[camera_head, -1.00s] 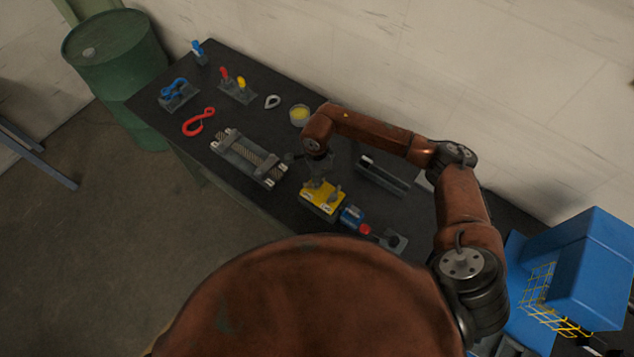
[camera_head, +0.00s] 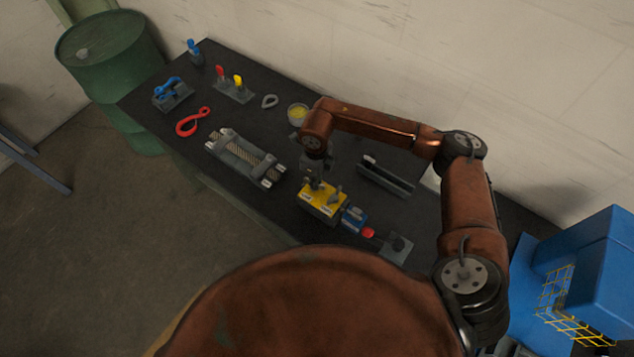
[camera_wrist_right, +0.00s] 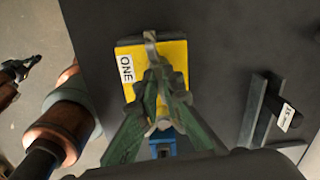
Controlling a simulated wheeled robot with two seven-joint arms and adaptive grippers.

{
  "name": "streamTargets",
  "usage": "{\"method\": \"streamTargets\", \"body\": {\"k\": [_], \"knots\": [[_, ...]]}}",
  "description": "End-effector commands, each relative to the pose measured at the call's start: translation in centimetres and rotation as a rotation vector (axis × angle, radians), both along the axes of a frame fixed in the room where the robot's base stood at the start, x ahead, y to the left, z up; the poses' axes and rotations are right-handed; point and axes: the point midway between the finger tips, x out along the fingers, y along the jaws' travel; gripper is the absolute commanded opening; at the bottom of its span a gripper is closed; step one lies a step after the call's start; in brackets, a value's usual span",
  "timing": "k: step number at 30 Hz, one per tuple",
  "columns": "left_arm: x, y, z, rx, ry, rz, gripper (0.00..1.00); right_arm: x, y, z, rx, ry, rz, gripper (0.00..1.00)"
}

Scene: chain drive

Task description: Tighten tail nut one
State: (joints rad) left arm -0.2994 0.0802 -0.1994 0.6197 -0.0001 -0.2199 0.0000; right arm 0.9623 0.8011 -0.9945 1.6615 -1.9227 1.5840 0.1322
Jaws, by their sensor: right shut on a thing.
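A yellow block (camera_head: 322,203) with white labels sits on the dark bench. In the right wrist view the yellow block (camera_wrist_right: 126,88) shows a label reading "ONE" (camera_wrist_right: 126,69). My right gripper (camera_head: 314,181) points down at the block's far left part. In the wrist view its fingers (camera_wrist_right: 166,84) are shut over the block on a small part, tail nut one, mostly hidden between them. A grey upright piece (camera_head: 336,192) stands on the block beside the gripper. A dark forked shape at the wrist view's left edge looks like my left gripper (camera_wrist_right: 20,70); its jaws are unclear.
A blue part with a red end (camera_head: 354,220) lies right of the block. A grey channel (camera_head: 385,177) is behind it.

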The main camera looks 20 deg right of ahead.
Motion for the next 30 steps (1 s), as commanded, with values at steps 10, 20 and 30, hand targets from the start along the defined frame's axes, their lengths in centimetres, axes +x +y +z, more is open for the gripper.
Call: {"method": "streamTargets", "body": {"k": [10, 20, 30], "knots": [[-0.18, 0.0, -0.91, 0.0, 0.003, 0.0, 0.0, -0.53, 0.3, -0.87, 0.002, 0.01, -0.146, 0.0], [-0.19, -0.01, -0.99, 0.0, 0.003, 0.0, 0.0, -0.53, 0.31, -0.8, 0.003, 0.01, -0.178, 0.0], [-0.17, -0.04, -0.98, -0.001, 0.003, -0.001, 0.0, -0.52, 0.29, -0.8, 0.002, 0.01, -0.178, 0.13]]}}
